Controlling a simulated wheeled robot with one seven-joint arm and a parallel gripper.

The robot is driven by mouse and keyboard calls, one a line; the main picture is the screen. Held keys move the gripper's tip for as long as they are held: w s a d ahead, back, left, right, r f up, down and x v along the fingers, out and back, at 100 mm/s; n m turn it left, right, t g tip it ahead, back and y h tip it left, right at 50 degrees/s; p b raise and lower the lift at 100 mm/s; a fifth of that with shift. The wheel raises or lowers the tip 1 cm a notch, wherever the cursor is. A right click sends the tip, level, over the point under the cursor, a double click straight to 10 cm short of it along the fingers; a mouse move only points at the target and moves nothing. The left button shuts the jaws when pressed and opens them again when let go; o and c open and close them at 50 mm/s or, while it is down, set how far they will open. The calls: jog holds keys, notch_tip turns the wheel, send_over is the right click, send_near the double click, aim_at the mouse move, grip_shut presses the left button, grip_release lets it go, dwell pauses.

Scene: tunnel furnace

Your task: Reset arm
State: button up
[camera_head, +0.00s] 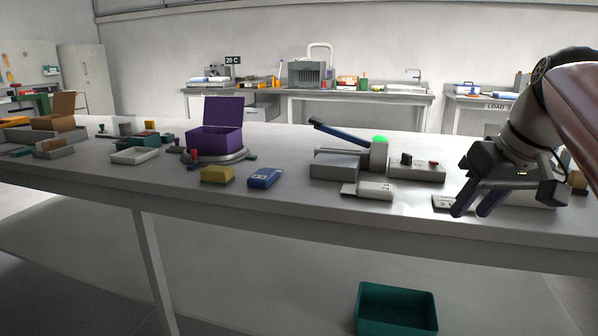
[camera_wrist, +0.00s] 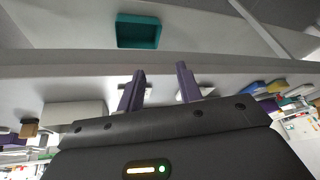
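My gripper (camera_head: 473,207) is at the right of the head view, at the end of my arm, over the front right part of the long grey table (camera_head: 300,208). Its two purple fingers point down and to the left. In the wrist view my gripper (camera_wrist: 160,78) shows its fingers apart with nothing between them. The fingers hide part of a small plate with dark lettering (camera_head: 443,202) in the head view. I cannot tell whether they touch it.
Near my gripper are a grey box with red and black knobs (camera_head: 417,172) and a lever device with a green top (camera_head: 379,151). A purple open box (camera_head: 215,138) stands further left. A teal bin (camera_head: 397,312) is below the table's front edge.

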jog(key=s+a+f, duration=0.4)
jog(key=f, duration=0.3)
jog(key=s+a+f+m+h, duration=0.1)
jog(key=s+a+f, duration=0.2)
jog(key=s+f, duration=0.2)
jog(key=s+a+f, duration=0.4)
jog(key=s+f, duration=0.1)
jog(key=f, duration=0.5)
jog(key=shift+a+f+t+h, duration=0.2)
jog(key=shift+a+t+h, duration=0.1)
jog(key=shift+t, duration=0.1)
